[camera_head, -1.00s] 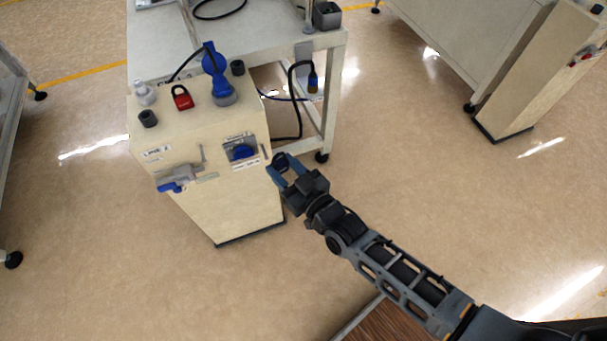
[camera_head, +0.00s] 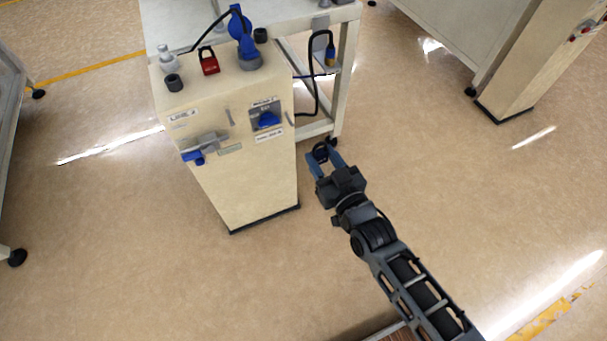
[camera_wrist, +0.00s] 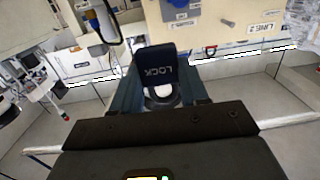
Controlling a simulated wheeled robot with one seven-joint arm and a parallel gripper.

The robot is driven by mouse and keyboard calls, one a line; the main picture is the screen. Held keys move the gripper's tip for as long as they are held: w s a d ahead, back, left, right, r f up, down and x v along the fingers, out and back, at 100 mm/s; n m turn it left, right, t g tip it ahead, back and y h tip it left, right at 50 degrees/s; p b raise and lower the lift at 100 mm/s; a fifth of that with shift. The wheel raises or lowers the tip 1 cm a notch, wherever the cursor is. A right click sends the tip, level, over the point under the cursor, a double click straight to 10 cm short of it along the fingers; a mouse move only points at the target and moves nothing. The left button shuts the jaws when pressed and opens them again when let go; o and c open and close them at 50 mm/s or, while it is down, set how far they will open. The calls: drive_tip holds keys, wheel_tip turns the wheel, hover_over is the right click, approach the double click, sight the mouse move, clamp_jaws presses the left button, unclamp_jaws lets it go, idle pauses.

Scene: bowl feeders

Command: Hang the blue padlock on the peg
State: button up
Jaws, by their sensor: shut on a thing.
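My gripper (camera_head: 323,163) is shut on the blue padlock, to the right of the cream cabinet and apart from it in the head view. In the wrist view the dark blue padlock body (camera_wrist: 160,66), marked LOCK, sits between the fingers (camera_wrist: 162,92), with a pale loop at its near side. In the head view the padlock (camera_head: 321,151) is small and dark at the fingertips. A thin upright pin (camera_head: 230,117) on the cabinet front may be the peg; I cannot tell for sure.
A white table (camera_head: 345,75) with a hanging cable stands behind.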

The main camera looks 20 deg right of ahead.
drive_tip(key=w+f+b, duration=0.9)
drive_tip(key=w+b, duration=0.3)
drive_tip(key=b, duration=0.6)
drive_tip(key=shift+f, duration=0.3)
drive_tip(key=shift+w, duration=0.4)
idle(1.2)
drive_tip(key=shift+w+b, duration=1.4)
drive_tip(key=shift+w, duration=1.35)
idle(1.1)
idle(0.5)
